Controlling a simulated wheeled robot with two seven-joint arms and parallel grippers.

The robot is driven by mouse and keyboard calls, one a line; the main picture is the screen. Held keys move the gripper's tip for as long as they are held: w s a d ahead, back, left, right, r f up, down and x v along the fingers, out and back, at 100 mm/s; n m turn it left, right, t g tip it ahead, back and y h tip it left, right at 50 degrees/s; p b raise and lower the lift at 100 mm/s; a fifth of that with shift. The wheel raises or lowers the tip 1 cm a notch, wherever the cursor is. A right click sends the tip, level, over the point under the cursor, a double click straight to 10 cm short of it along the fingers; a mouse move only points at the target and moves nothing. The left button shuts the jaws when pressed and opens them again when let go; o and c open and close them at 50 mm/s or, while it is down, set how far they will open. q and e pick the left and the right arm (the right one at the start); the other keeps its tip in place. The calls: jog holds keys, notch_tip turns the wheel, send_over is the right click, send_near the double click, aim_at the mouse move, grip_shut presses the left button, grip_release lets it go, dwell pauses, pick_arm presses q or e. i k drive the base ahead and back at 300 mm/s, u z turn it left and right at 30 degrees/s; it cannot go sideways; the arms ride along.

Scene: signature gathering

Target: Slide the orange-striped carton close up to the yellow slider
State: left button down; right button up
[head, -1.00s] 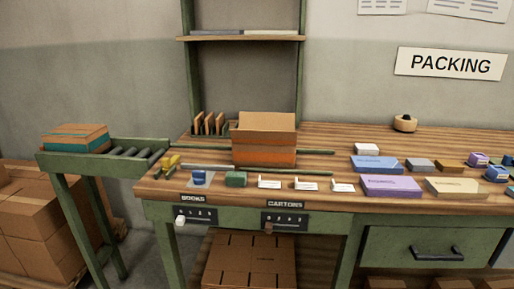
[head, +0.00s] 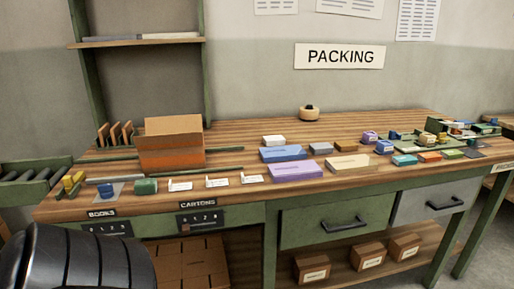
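The orange-striped carton (head: 171,158) is an open brown box with an orange band, standing on the left part of the bench between two dark green rails. The yellow slider (head: 72,181) appears to be the small yellow piece near the bench's left end. A clear gap of bench lies between it and the carton. A black ribbed part of my own arm shows at the bottom left, below the bench front. Neither of my grippers is in view.
A blue piece (head: 105,190), a green block (head: 145,186) and several white cards stand along the front edge. Purple box (head: 295,170) and blue box (head: 283,154) lie to the right. A roller conveyor (head: 30,186) adjoins the left end.

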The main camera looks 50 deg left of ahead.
aim_at(188, 158)
jog(key=z, duration=1.6)
jog(key=k, duration=2.35)
jog(key=u, duration=1.65)
